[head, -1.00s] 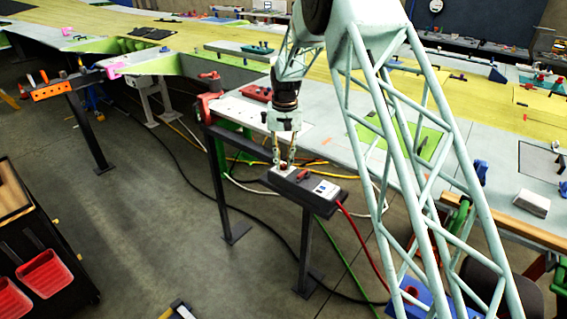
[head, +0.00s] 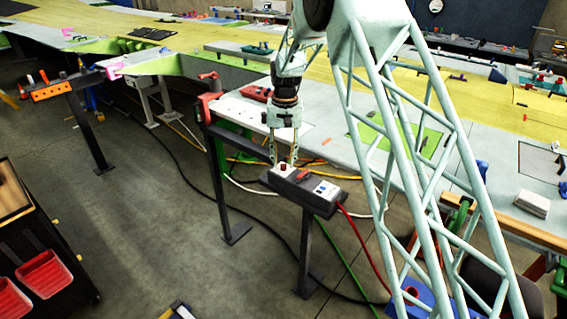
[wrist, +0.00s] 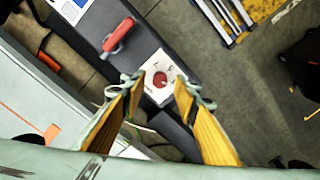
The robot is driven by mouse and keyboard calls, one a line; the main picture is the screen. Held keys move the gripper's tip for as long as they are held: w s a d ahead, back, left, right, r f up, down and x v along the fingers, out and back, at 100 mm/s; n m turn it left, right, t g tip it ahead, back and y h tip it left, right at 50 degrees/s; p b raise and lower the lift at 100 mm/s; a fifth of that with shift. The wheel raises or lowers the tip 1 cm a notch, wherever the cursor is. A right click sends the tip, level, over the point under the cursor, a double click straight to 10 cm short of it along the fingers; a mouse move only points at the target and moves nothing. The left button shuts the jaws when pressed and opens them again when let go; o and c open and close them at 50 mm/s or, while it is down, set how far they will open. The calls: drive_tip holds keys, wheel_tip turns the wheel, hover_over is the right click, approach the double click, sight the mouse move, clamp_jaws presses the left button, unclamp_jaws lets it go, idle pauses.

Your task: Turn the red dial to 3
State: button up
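The red dial (wrist: 159,79) is a small round knob on a white square plate (wrist: 150,92) with dark marks around it; the marks are too small to read. The plate sits on a dark grey box (head: 312,199) on a post. My gripper (wrist: 157,84) points down over the dial with its two yellow-padded fingers apart, one on either side of the dial in the wrist view. In the head view my gripper (head: 286,161) is just above the dial (head: 283,168), with the fingertips appearing clear of it.
A red handle (wrist: 118,36) stands on the same box beside the dial plate, with a white and blue panel (head: 326,189) beyond it. A red cable (head: 362,240) leaves the box. The long work table (head: 330,150) lies behind.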

sight(285, 165)
wheel_tip(285, 165, up, 10)
drive_tip(key=shift+d+r, duration=0.15)
drive_tip(key=shift+r, duration=0.1)
idle(0.3)
idle(0.4)
drive_tip(key=s+d+r+t+b, duration=0.1)
drive_tip(key=s+d+r, duration=0.55)
drive_tip(key=s, duration=0.35)
drive_tip(key=s+d+r+b, duration=0.2)
drive_tip(key=s+d+r, duration=0.3)
drive_tip(key=s+r, duration=0.35)
drive_tip(key=s+d+r+t+b, duration=0.1)
drive_tip(key=s+d+r, duration=0.55)
drive_tip(key=s, duration=0.35)
drive_tip(key=s+d+f+b, duration=0.1)
drive_tip(key=s+d+f, duration=0.1)
drive_tip(key=s, duration=0.9)
drive_tip(key=s+d+f+t+b, duration=0.1)
drive_tip(key=s+d+f, duration=0.1)
drive_tip(key=s, duration=1)
drive_tip(key=s+d+f+t+b, duration=0.1)
drive_tip(key=s+d+f, duration=0.1)
drive_tip(key=s, duration=1)
drive_tip(key=shift+d+f+m, duration=0.15)
drive_tip(key=shift+d+m, duration=0.15)
drive_tip(key=shift+d, duration=0.35)
